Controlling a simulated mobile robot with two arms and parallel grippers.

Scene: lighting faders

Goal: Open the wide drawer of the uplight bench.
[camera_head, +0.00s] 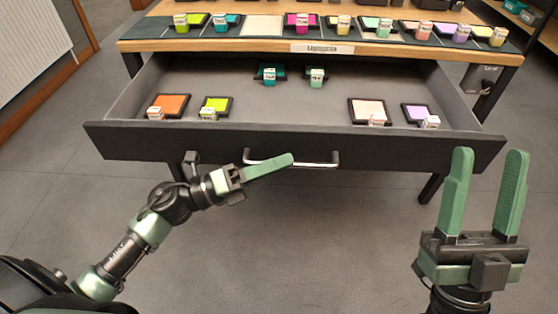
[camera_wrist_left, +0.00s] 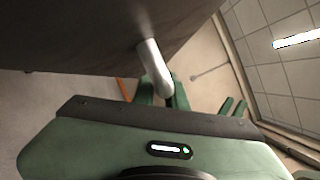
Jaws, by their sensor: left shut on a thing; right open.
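The wide drawer (camera_head: 130,143) of the uplight bench (camera_head: 262,44) is pulled well out, its dark front panel standing away from the bench. A silver bar handle (camera_head: 318,164) is fixed along the middle of that front. My left gripper (camera_head: 285,160) is shut on the handle near its left part; its green fingers hide some of the bar. In the left wrist view the handle (camera_wrist_left: 153,65) runs down between the fingers. My right gripper (camera_head: 482,195) is open and empty, in front of the drawer's right end and apart from it.
Inside the drawer are several small coloured swatch trays with tagged blocks, such as an orange one (camera_head: 170,102) and a teal one (camera_head: 268,72). More stand along the bench top behind a label (camera_head: 322,48). The grey floor (camera_head: 330,250) in front of the drawer is clear between my arms.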

